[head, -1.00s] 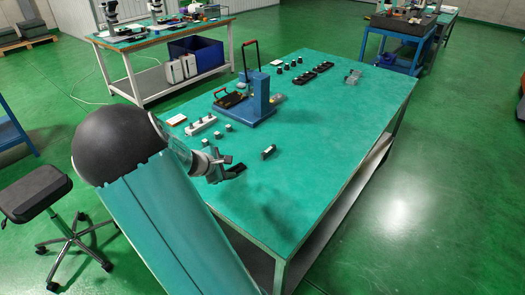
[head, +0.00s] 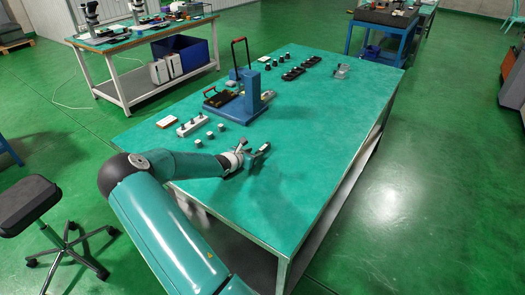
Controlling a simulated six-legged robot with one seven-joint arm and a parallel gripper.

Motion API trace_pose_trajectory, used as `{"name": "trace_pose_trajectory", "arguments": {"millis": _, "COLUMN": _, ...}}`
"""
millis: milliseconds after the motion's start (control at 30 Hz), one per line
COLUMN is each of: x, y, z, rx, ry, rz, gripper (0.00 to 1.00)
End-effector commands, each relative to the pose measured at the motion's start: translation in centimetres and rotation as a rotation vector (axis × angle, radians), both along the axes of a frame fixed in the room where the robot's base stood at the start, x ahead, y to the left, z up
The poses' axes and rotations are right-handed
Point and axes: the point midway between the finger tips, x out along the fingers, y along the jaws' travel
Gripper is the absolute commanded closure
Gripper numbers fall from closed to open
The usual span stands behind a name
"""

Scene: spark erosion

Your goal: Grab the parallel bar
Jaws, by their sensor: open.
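My gripper (head: 256,152) is open, low over the near left part of the green table top (head: 310,170). A small dark bar with light ends lay at this spot in the earlier picture and seems to be the parallel bar. It is now mostly covered by my gripper. A small pale piece (head: 264,148) at the fingertips may be its end. I cannot tell whether the bar lies between the fingers or whether they touch it.
Three small grey blocks (head: 209,134) and a pale block with several knobs (head: 190,126) lie left of my gripper. Black parts (head: 293,74) lie at the back. The table's right half is mostly clear.

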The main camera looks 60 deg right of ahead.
Motion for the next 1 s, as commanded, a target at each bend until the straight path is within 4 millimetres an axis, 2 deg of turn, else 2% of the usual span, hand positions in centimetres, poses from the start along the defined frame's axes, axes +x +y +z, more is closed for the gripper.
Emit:
{"name": "trace_pose_trajectory", "arguments": {"millis": 33, "x": -0.1, "y": -0.7, "z": -0.3, "rx": -0.001, "ry": 0.0, "rz": -0.001, "gripper": 0.58}}
{"name": "trace_pose_trajectory", "arguments": {"millis": 267, "x": -0.3, "y": -2.3, "z": -0.9, "rx": 0.001, "ry": -0.003, "rz": -0.002, "gripper": 0.58}}
{"name": "trace_pose_trajectory", "arguments": {"millis": 500, "x": -0.8, "y": -5.6, "z": -1.9, "rx": 0.001, "ry": -0.001, "rz": 0.001, "gripper": 0.58}}
{"name": "trace_pose_trajectory", "arguments": {"millis": 600, "x": -0.8, "y": -6.2, "z": -2.2, "rx": 0.001, "ry": -0.005, "rz": 0.0, "gripper": 0.58}}
{"name": "trace_pose_trajectory", "arguments": {"millis": 800, "x": -0.8, "y": -6.3, "z": -2.2, "rx": 0.001, "ry": -0.004, "rz": 0.001, "gripper": 0.58}}
{"name": "trace_pose_trajectory", "arguments": {"millis": 833, "x": -0.8, "y": -6.3, "z": -2.2, "rx": 0.001, "ry": -0.004, "rz": 0.001, "gripper": 0.6}}
{"name": "trace_pose_trajectory", "arguments": {"millis": 1000, "x": -0.8, "y": -6.3, "z": -2.2, "rx": 0.0, "ry": -0.004, "rz": 0.001, "gripper": 0.94}}
